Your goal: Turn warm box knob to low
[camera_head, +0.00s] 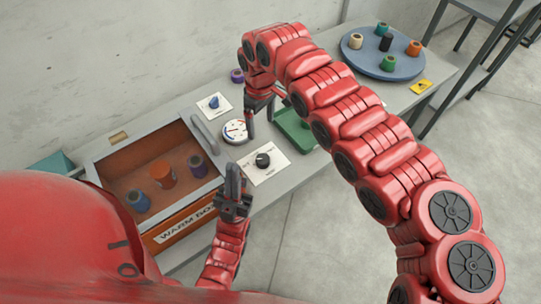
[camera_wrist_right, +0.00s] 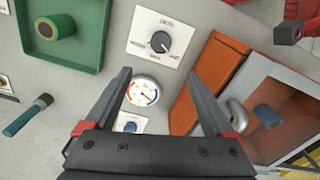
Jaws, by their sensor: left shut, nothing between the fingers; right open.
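A black knob (camera_head: 263,160) sits on a white labelled plate in front of the gauge, and it also shows in the right wrist view (camera_wrist_right: 160,41). Its small lettering is not readable. A blue knob (camera_head: 214,102) sits on another white plate behind the gauge. The warm box (camera_head: 170,237) is at the left with its glass lid down. My left gripper (camera_head: 233,172) is shut and empty, upright just left of the black knob, apart from it. My right gripper (camera_head: 267,114) is open and empty above the bench; its fingers frame the gauge (camera_wrist_right: 143,91) in the wrist view.
Several spools stand inside the warm box. A green tray (camera_head: 298,128) lies right of the knob, partly behind my right arm. A blue round turntable (camera_head: 365,62) with several spools is at the far right. A purple spool (camera_head: 237,75) stands near the wall.

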